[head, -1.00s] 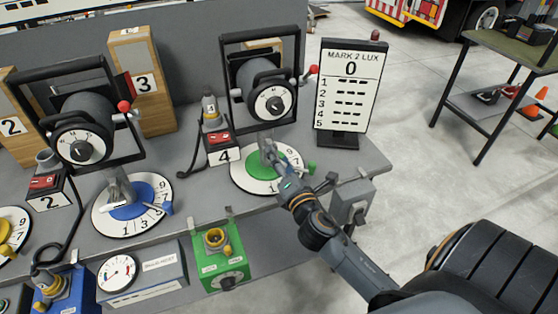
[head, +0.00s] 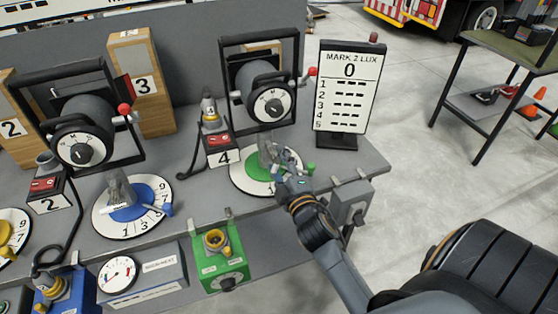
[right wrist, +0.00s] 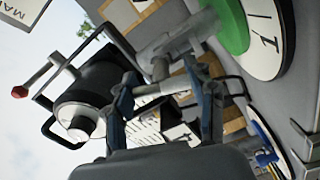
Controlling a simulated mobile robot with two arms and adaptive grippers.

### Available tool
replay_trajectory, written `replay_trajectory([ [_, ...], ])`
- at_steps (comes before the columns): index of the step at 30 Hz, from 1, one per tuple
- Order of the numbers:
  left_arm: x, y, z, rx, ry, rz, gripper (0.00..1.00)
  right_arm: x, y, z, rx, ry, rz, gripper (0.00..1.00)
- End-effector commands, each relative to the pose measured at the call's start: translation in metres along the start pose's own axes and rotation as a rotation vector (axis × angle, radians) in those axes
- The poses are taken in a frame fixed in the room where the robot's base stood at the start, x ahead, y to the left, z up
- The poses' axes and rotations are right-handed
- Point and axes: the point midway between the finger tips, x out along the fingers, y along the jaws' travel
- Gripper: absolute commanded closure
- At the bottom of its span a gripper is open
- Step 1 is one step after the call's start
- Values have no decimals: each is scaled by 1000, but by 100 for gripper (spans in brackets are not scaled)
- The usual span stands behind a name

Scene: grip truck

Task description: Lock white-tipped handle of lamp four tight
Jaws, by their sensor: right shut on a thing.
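My right gripper (head: 284,160) is low at the lamp's grey stand (head: 265,150), just above the dial. In the right wrist view its two fingers (right wrist: 162,95) are shut on a short pale bar (right wrist: 150,90) beside the stand, which seems to be the white-tipped handle. Its tip is partly hidden by the fingers. The lamp (right wrist: 88,105) shows tilted behind the fingers. My left gripper is not in view.
A red-tipped lever (head: 311,72) is on lamp four's frame. The "MARK 2 LUX" board (head: 345,90) stands to its right, reading 0. A green-tipped knob (head: 310,168) is at the dial's right edge. A green box (head: 220,262) hangs at the bench front.

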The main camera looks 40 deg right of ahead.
Motion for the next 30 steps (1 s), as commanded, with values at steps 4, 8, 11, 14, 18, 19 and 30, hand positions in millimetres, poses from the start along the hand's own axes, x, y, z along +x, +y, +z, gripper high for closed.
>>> replay_trajectory([
  [4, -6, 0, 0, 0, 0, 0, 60, 0, 0, 0, 141, -3, -1, 76],
  [8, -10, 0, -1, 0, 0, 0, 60, 0, 0, 0, 264, -3, -1, 76],
  [11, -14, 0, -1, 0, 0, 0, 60, 0, -1, 0, 360, -3, -2, 76],
  [14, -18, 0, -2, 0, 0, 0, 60, 0, -1, 0, 453, -3, -1, 76],
  [18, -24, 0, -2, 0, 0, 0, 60, 0, -2, -1, 586, -3, -2, 76],
  [19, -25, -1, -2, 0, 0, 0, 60, 0, -2, -1, 615, -3, -2, 76],
  [30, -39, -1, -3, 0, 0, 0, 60, 0, -4, -2, 911, -3, -2, 76],
])
